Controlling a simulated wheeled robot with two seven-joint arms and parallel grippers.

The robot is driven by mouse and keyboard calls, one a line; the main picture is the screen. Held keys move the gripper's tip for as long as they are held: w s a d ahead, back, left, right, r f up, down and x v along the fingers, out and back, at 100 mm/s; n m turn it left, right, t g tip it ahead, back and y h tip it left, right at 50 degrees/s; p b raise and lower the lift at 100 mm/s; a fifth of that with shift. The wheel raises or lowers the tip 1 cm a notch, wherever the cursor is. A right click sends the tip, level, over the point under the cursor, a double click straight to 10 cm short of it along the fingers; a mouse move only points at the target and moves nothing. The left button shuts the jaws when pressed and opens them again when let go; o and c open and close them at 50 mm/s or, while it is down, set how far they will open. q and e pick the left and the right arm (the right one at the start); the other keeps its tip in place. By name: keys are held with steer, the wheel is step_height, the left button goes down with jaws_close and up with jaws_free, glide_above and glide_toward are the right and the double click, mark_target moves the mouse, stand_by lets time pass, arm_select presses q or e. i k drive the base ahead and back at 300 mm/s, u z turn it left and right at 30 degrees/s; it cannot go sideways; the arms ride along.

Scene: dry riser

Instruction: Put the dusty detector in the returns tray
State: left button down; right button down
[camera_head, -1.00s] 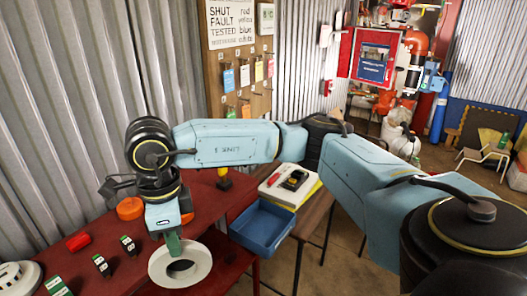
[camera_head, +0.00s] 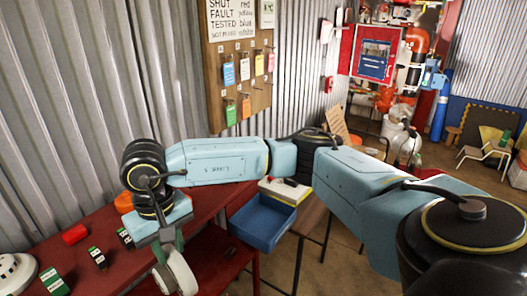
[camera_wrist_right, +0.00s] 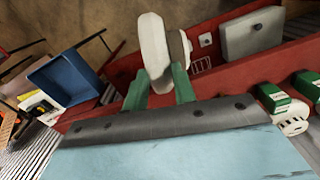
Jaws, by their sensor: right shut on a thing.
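My right gripper (camera_head: 168,246) is shut on a white round detector (camera_head: 175,274), held on edge near the front of the red bench. In the right wrist view the detector (camera_wrist_right: 154,52) stands between the two green fingers (camera_wrist_right: 158,88); whether it is dusty is hard to tell. A blue open tray (camera_head: 262,221), seemingly the returns tray, is to the right of the gripper, apart from it, and looks empty; it also shows in the right wrist view (camera_wrist_right: 66,80). My left gripper is not in view.
Another white detector (camera_head: 16,274) lies on the red bench (camera_head: 95,238) at far left. Several green-and-white blocks (camera_head: 54,281) and a red cylinder (camera_head: 75,234) lie nearby. A pegboard with tags (camera_head: 238,70) hangs behind. The space above the blue tray looks clear.

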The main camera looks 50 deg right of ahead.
mark_target(262, 226)
steer(key=k, duration=1)
steer(key=z, duration=1.4)
steer(key=i, duration=1.25)
steer(key=u, duration=1.4)
